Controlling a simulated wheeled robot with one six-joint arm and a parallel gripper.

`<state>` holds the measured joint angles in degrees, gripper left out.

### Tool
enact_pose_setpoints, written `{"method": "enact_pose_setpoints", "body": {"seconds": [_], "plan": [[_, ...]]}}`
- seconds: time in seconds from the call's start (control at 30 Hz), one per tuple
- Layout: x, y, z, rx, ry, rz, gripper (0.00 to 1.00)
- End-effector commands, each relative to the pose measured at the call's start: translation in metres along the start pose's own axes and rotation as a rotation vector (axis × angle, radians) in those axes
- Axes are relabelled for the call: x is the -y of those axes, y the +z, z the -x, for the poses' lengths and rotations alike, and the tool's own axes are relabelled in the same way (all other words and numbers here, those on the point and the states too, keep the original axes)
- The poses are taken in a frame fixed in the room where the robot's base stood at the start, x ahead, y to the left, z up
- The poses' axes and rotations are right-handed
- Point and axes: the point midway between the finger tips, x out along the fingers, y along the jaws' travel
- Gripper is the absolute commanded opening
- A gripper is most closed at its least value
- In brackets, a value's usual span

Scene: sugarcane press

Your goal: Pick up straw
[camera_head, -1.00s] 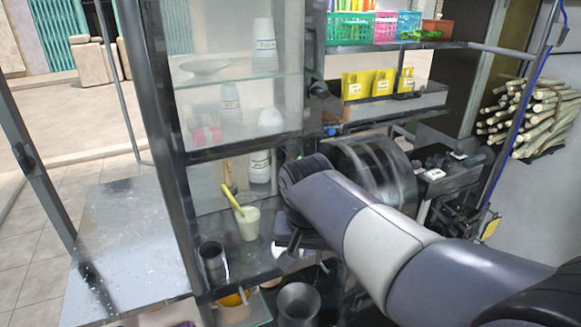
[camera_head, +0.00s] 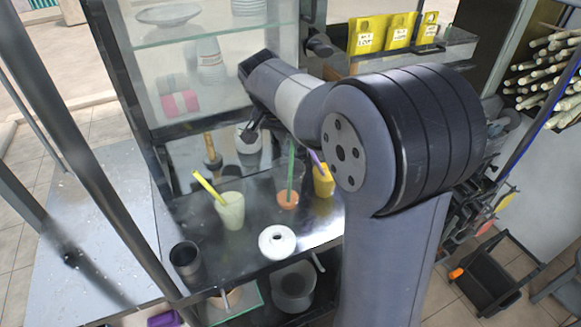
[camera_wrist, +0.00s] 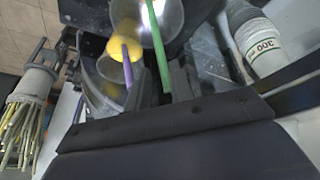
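A green straw (camera_head: 291,165) stands upright in a small container with orange contents (camera_head: 287,200) on the dark counter. A purple straw (camera_head: 318,160) leans in a yellow container (camera_head: 323,183) beside it. A yellow straw (camera_head: 210,188) leans in a pale juice cup (camera_head: 230,210) to the left. My gripper (camera_head: 251,136) is above and behind the cups, left of the green straw, and looks empty. In the wrist view, the green straw (camera_wrist: 157,45) and purple straw (camera_wrist: 127,66) lie ahead of my gripper (camera_wrist: 165,86). Its dark fingers look apart there, without a clear grip on either straw.
A white round jar (camera_head: 277,242) and a dark metal cup (camera_head: 186,262) stand near the counter's front. A wooden-handled tool (camera_head: 212,150) stands behind. A glass shelf (camera_head: 220,33) is above left. Stacked cups (camera_wrist: 259,43) are at right in the wrist view.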

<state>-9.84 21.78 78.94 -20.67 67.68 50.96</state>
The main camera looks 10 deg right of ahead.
Motion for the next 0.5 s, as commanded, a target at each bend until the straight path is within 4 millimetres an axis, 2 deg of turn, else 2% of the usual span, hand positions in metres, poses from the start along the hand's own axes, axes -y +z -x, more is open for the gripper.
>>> {"method": "enact_pose_setpoints", "body": {"seconds": [0.13, 0.4, 0.5], "plan": [[0.0, -0.001, -0.011, 0.002, 0.002, 0.001, 0.21], [0.003, -0.001, -0.049, 0.001, 0.001, 0.001, 0.21], [0.003, -0.001, -0.054, -0.001, -0.001, 0.0, 0.21]]}}
